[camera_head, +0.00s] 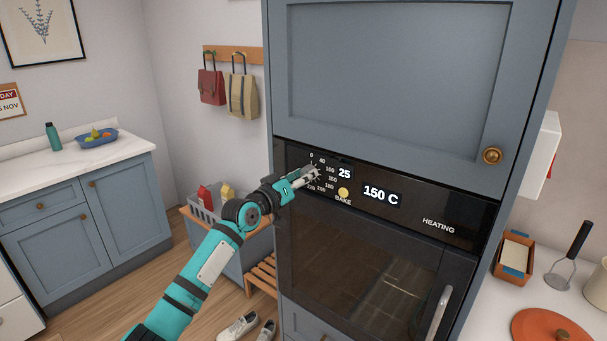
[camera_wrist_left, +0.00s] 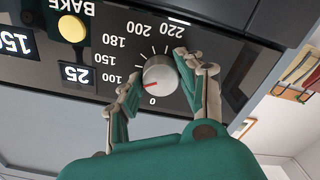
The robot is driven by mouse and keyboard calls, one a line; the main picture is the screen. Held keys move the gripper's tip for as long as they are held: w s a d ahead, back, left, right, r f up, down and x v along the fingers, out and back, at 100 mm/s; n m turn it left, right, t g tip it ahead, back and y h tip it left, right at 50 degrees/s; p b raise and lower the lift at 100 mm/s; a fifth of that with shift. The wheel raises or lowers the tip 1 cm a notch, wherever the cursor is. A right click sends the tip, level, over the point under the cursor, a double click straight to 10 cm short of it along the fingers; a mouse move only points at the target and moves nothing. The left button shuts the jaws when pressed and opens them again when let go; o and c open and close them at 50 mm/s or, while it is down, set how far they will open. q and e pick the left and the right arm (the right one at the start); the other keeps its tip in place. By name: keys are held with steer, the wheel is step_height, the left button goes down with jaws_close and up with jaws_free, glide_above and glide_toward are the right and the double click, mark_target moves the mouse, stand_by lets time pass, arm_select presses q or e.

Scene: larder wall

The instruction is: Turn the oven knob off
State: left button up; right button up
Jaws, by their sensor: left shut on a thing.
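The oven knob (camera_wrist_left: 160,74) is a round, light grey knob with a red pointer line on the black control panel (camera_head: 433,207). In the upside-down left wrist view, the pointer lies between 0 and 100, roughly towards the 40 position, which a finger hides. My left gripper (camera_head: 310,174) is shut on the knob, with one finger on each side. The temperature display (camera_head: 381,195) reads 150 C, the small display (camera_head: 344,173) reads 25, and the panel says HEATING. The round BAKE light (camera_head: 343,192) is yellow. My right gripper is not in view.
The oven door (camera_head: 350,262) below is closed, with a metal handle (camera_head: 439,313) at its right. A blue cupboard door (camera_head: 390,75) is above the panel. A grey crate (camera_head: 205,213) stands on a wooden bench at left. Open floor lies further left.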

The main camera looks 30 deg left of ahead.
arm_select(q)
steer(key=n+p, duration=0.5)
steer(key=n, duration=0.6)
steer(key=shift+r+n+p, duration=0.15)
steer(key=shift+n+p, duration=0.2)
steer(key=shift+n, duration=0.05)
stand_by(0.3)
steer(key=o, duration=1.1)
steer(key=shift+o, duration=0.2)
